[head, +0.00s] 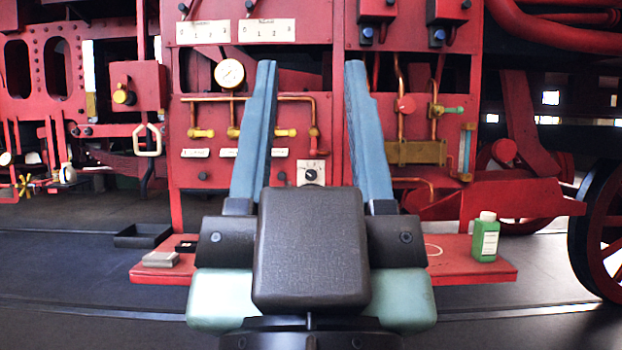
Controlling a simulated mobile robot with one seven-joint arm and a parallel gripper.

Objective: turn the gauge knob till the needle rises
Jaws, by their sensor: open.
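A round white gauge (229,73) with a brass rim stands on the red panel at upper left. Its needle is too small to read. A black knob on a white dial plate (311,173) shows low on the panel, between my fingers and just above my gripper's body in the picture. I cannot tell for certain that it is the gauge knob. My gripper (310,68) is open, its two blue fingers wide apart with nothing between them. The left finger hides part of the panel right of the gauge. I see no contact with the knob.
Copper pipes with brass valves (233,132) run across the panel. A red shelf (480,272) below carries a green bottle (485,238) at right and a small grey block (161,259) at left. A black tray (143,235) lies behind the shelf. A spoked wheel (600,232) stands far right.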

